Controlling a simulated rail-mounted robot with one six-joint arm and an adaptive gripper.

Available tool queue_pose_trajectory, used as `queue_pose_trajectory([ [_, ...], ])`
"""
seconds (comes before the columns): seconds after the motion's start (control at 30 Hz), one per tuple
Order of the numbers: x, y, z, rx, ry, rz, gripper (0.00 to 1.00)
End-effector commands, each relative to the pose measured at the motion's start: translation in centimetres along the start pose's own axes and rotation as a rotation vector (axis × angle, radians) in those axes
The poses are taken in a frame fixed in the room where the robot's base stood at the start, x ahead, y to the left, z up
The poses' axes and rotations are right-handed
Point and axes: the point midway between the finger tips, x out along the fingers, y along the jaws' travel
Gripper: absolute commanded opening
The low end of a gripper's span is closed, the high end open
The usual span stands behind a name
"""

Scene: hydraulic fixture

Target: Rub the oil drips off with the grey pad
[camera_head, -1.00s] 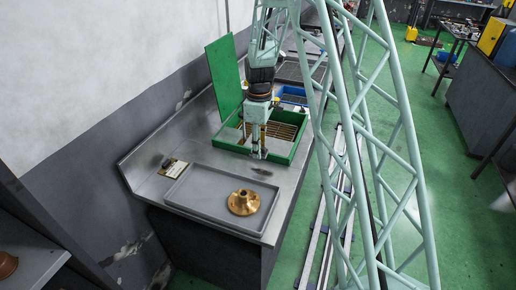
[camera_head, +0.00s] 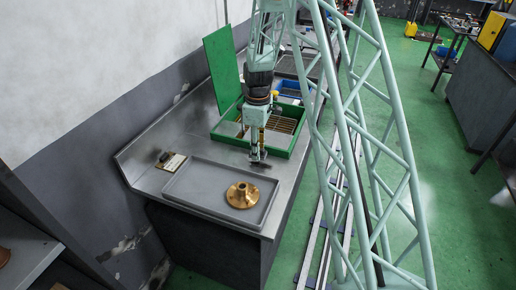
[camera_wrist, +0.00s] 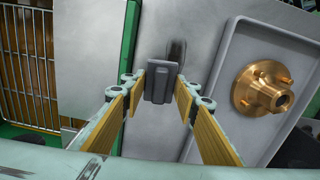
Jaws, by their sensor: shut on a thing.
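My gripper (camera_head: 257,157) is shut on the grey pad (camera_wrist: 160,83), a small dark grey block between the fingertips in the wrist view. A dark oil smear (camera_wrist: 177,52) lies on the steel bench top just beyond the pad in that view. In the head view the smear (camera_head: 263,166) shows right beside my fingertips, between the green tray and the grey tray. I cannot tell whether the pad touches the bench.
A shallow grey tray (camera_head: 190,198) holds a brass flanged fitting (camera_head: 242,195). A green-rimmed tray (camera_head: 285,152) with a slatted grate stands behind, with a raised green lid (camera_head: 223,72). A small card with a dark object (camera_head: 170,160) lies at left.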

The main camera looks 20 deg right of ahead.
Motion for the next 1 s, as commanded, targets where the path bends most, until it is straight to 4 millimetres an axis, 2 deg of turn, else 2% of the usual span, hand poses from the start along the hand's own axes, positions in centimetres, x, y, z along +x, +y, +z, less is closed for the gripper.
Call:
queue_pose_trajectory([
  [0.3, 1.10, 0.03, -0.02, 0.000, 0.001, 0.001, 0.16],
  [1.0, 1.17, 0.03, -0.02, 0.000, 0.001, 0.001, 0.16],
])
